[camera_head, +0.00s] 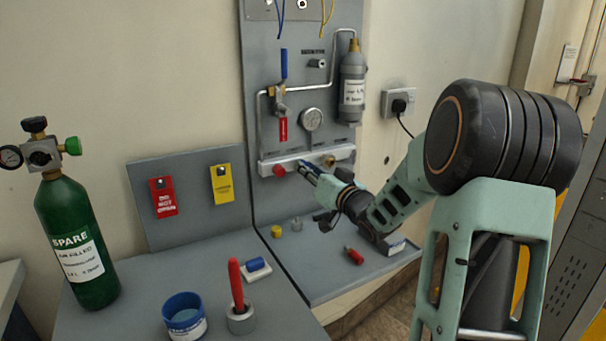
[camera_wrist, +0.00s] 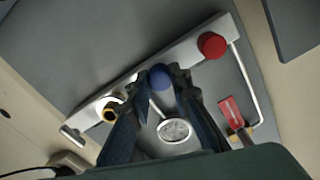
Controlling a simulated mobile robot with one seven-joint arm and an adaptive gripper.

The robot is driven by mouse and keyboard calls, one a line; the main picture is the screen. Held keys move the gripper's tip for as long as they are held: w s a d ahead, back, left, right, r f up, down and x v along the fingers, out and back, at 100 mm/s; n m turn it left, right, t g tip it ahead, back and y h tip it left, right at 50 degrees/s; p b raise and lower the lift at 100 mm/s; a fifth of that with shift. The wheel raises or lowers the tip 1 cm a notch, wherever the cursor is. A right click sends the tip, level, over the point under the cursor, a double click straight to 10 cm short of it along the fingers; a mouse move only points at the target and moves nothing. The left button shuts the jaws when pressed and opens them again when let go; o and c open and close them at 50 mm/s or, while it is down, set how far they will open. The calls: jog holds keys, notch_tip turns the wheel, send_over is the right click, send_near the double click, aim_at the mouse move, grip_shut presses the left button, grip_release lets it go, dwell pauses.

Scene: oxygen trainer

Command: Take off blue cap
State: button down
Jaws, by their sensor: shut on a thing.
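The blue cap (camera_wrist: 160,76) shows in the wrist view on a pale manifold bar (camera_wrist: 190,52), between my fingertips. My gripper (camera_wrist: 162,82) is shut on it from both sides. In the head view my gripper (camera_head: 305,170) reaches the middle of the same bar (camera_head: 342,153) on the grey wall panel. The cap is mostly hidden there by the fingers. Whether the cap is still seated on its port cannot be told.
On the bar are a red cap (camera_head: 279,171) and a brass port (camera_head: 328,160) beside my gripper. Above are a gauge (camera_head: 311,119) and a red handle (camera_head: 283,129). Below, a yellow cap (camera_head: 277,231) and a red-handled item (camera_head: 354,256) lie on the shelf.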

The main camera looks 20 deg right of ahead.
jog(key=shift+f+n, duration=0.1)
jog(key=shift+n, duration=0.3)
jog(key=shift+n+b, duration=0.5)
jog(key=shift+b, duration=0.2)
jog(key=c, duration=1.8)
grip_release()
jog(key=shift+o, duration=0.2)
jog(key=s+m+p, duration=0.1)
jog(key=p, duration=0.1)
jog(key=s+m+p, duration=0.1)
jog(key=m+p, duration=0.1)
jog(key=shift+s+d+p, duration=0.15)
jog(key=shift+d+p, duration=0.1)
jog(key=shift+p, duration=0.15)
